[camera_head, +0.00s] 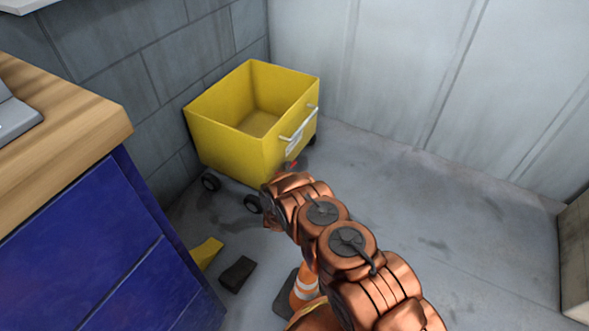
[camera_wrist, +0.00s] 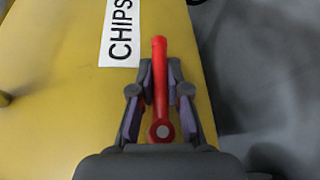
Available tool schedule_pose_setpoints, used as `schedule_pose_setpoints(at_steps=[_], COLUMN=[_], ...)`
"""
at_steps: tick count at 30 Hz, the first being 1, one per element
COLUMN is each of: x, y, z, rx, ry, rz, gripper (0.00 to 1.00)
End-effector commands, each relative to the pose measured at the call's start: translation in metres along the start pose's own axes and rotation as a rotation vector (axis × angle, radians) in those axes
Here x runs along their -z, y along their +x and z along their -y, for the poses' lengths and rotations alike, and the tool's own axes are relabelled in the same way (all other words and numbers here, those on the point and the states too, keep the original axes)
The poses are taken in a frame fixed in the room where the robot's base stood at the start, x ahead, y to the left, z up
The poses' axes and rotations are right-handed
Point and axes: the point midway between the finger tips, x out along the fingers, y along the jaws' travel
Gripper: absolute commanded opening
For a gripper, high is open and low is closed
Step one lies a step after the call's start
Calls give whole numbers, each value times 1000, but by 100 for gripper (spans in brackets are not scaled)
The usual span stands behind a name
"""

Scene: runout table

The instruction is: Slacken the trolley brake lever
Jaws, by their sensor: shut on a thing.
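A yellow open-topped trolley (camera_head: 228,146) on small black wheels stands in the corner by the walls. Its yellow side also fills the left of the wrist view (camera_wrist: 60,110). The red brake lever (camera_wrist: 159,75) is on that side, with a round pivot at its lower end in the wrist view. My gripper (camera_wrist: 160,80) is shut on the lever, with one finger on each side of it. In the head view, only a bit of red lever (camera_head: 293,165) shows past my arm, and the arm hides the fingers.
A white label reading "CHIPS" (camera_wrist: 121,32) and a pale handle (camera_head: 299,124) are on the trolley. A blue cabinet (camera_head: 110,250) with a wooden top stands left. An orange-white cone (camera_head: 304,287), a yellow wedge (camera_head: 207,252) and a dark block (camera_head: 238,273) are near my arm.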

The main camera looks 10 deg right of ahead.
Motion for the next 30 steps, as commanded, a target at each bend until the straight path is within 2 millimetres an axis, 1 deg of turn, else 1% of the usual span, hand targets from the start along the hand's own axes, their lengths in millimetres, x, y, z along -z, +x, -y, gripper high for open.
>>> schedule_pose_setpoints(at_steps=[3, 6, 20, 21, 27, 30], x=[8, 11, 13, 13, 13, 13], y=[-3, -4, -4, -4, -5, -5], z=[-1, -4, -6, -6, -5, -5], rx=[-30, -47, -57, -57, -56, -55], ry=[-13, -20, -23, -23, -24, -24], rz=[-3, -4, -5, -5, -6, -6], gripper=[0, 0, 0, 19, 40, 41])
